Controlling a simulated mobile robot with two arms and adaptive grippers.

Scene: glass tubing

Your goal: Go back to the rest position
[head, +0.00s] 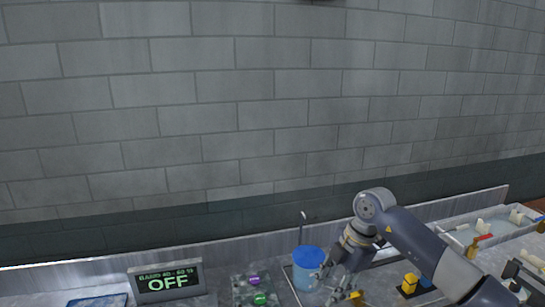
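My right arm (425,245) comes in from the lower right. My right gripper (331,285) hangs low over the bench, in front of the blue container (308,262), and covers part of it. Its fingers look spread apart, with nothing visible between them. I cannot tell whether it touches the container. My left gripper is out of view.
A sign (166,282) reading "OFF" stands at the bench's left. Purple (253,280) and green (260,299) round pieces sit right of it. A yellow-and-black object (409,284) stands below my arm. A white tray (452,224) is at the right. A brick wall (240,120) rises behind.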

